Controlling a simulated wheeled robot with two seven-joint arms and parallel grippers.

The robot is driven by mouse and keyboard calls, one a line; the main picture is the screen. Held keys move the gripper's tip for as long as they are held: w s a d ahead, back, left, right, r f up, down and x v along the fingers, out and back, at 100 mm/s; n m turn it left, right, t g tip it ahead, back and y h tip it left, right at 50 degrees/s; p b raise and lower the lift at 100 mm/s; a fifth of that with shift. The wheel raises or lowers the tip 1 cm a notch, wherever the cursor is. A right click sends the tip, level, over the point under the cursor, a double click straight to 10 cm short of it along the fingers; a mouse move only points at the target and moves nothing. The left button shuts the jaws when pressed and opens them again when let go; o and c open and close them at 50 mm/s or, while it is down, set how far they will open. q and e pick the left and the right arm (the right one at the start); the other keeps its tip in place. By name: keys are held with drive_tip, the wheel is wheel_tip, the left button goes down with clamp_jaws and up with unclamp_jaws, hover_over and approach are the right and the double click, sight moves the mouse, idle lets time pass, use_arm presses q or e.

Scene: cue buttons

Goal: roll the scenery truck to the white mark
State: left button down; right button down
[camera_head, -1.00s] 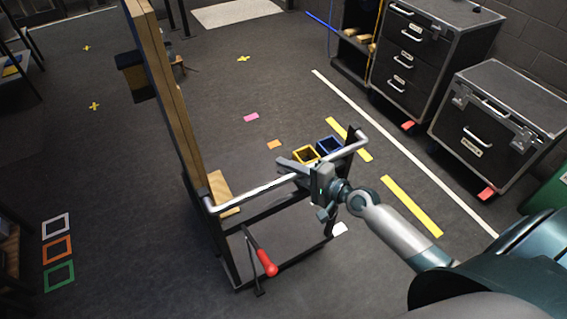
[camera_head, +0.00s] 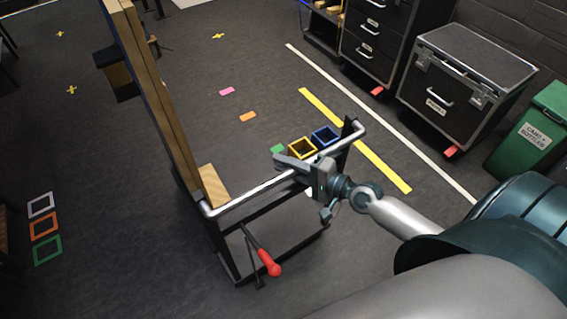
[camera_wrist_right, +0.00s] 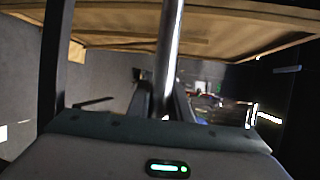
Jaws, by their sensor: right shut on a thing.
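The scenery truck (camera_head: 222,235) is a dark wheeled frame with a tall wooden-edged flat (camera_head: 160,100) upright at its left side and a silver push bar (camera_head: 255,191) across it. My right gripper (camera_head: 300,168) is shut on the bar, right of its middle. In the right wrist view the bar (camera_wrist_right: 168,60) runs between the fingers. A small white mark (camera_head: 309,191) shows on the floor just below the gripper, partly hidden by truck and gripper. It lines up with pink (camera_head: 227,91), orange (camera_head: 247,116) and green (camera_head: 278,150) marks. My left gripper is out of view.
A red-handled lever (camera_head: 268,262) sticks out low on the truck. Yellow (camera_head: 302,148) and blue (camera_head: 325,137) open boxes show beside the bar. Black cases (camera_head: 465,85) and a green bin (camera_head: 535,130) stand right, beyond a white line (camera_head: 390,130). Floor at left is mostly clear.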

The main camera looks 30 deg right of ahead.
drive_tip(key=c, duration=1.6)
unclamp_jaws()
drive_tip(key=shift+s+f, duration=0.15)
drive_tip(key=shift+s, duration=0.05)
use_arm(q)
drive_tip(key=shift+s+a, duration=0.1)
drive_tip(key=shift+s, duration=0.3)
